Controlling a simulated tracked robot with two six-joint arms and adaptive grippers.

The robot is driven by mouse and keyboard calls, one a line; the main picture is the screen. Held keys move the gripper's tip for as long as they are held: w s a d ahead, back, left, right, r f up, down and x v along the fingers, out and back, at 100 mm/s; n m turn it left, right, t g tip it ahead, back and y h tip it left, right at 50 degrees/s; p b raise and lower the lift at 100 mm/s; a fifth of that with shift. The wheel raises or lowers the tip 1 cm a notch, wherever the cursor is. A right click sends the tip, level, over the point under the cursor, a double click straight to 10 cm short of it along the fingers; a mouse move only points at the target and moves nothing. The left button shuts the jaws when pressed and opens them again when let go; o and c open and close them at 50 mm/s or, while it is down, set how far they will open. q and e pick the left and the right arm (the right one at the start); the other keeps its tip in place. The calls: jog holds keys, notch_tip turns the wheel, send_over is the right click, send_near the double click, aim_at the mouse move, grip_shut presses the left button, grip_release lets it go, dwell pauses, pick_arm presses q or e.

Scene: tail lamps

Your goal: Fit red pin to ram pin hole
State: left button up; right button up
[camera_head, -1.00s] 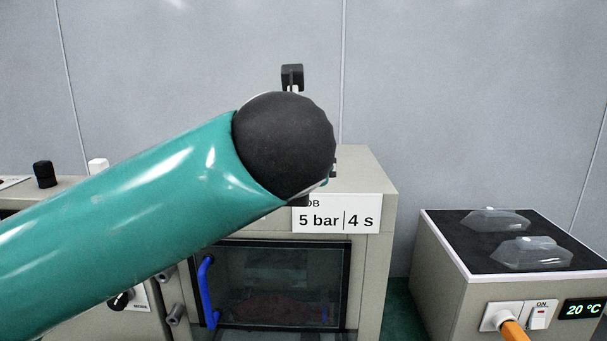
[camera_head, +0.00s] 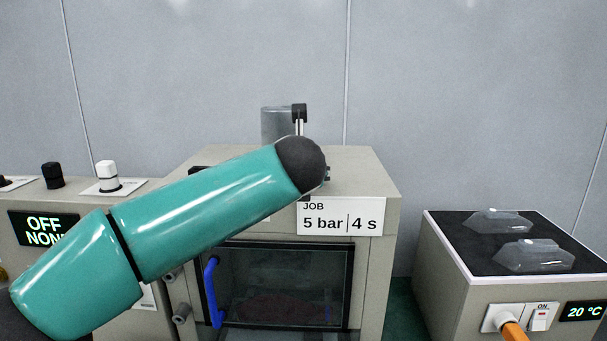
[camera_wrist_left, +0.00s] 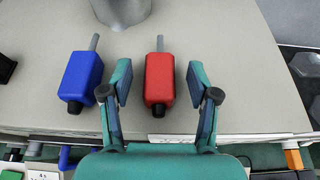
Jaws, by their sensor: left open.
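In the left wrist view the red pin (camera_wrist_left: 159,79) lies on the light top of the press box, its grey shaft pointing away from me. My left gripper (camera_wrist_left: 157,86) is open, with one finger on each side of the red pin's body and a gap on both sides. A grey cylinder (camera_wrist_left: 122,10), perhaps the ram, stands at the top of that view; it also shows on the box in the head view (camera_head: 277,124). No pin hole can be made out. In the head view my left arm hides its gripper and the pins. My right gripper is not in view.
A blue pin (camera_wrist_left: 81,76) lies left of the red one, close to my left finger. The press box (camera_head: 360,165) has a glass door with a blue handle (camera_head: 211,291). A heater box (camera_head: 440,250) with clear covers stands at right.

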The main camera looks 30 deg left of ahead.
pick_arm(q)
jog(key=shift+w+a+f, duration=0.25)
jog(key=shift+w+a, duration=0.05)
jog(key=shift+w, duration=0.2)
grip_shut()
jog(key=shift+r, duration=0.15)
notch_tip(320, 180, up, 20)
jog(key=p, duration=0.8)
jog(key=shift+p, duration=0.35)
